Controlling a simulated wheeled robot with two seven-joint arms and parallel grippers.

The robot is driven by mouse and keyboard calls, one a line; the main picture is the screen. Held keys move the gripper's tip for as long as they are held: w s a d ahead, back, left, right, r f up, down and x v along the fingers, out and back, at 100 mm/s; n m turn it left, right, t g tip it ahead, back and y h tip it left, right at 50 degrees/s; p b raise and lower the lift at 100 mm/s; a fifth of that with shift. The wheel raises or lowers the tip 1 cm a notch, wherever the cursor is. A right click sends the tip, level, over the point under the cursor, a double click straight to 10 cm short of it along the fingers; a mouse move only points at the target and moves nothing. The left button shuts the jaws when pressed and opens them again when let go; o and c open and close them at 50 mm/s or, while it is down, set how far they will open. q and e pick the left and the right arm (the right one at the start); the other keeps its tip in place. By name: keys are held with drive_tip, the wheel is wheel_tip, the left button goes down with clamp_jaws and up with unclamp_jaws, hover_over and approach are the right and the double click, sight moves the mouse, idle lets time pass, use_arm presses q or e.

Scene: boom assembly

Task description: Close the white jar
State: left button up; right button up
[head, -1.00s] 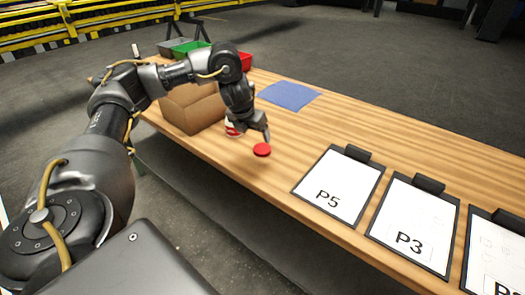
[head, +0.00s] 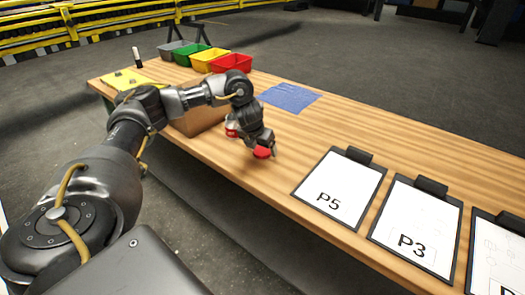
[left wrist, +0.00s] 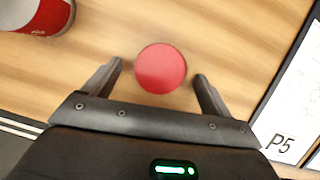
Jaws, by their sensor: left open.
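A round red lid (head: 262,152) lies on the wooden table near its front edge. My left gripper (head: 262,150) is just over it. In the left wrist view, the red lid (left wrist: 161,69) sits between the fingertips of my open left gripper (left wrist: 160,78), with a gap on each side. The white jar with a red band (head: 232,129) is partly hidden behind my left gripper in the head view. In the left wrist view, part of the jar (left wrist: 45,15) shows at the upper left corner, apart from the gripper. My right gripper is not in view.
A cardboard box (head: 199,118) stands behind my left arm. Grey, green, yellow and red bins (head: 230,62) line the back left. A blue mat (head: 288,97) lies further back. Several clipboards (head: 339,190) lie to the right. The table between mat and clipboards is clear.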

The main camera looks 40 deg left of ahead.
use_arm(q)
drive_tip(key=shift+w+f, duration=0.1)
drive_tip(key=shift+f, duration=0.25)
drive_tip(key=c, duration=1)
drive_tip(key=shift+r, duration=0.15)
drive_tip(key=shift+c, duration=0.2)
drive_tip(key=shift+r+b, duration=0.35)
drive_tip(key=shift+r, duration=0.3)
drive_tip(key=s+r+p, duration=0.5)
drive_tip(key=s+r, duration=0.6)
drive_tip(key=s, duration=0.3)
drive_tip(key=shift+a+r, duration=0.25)
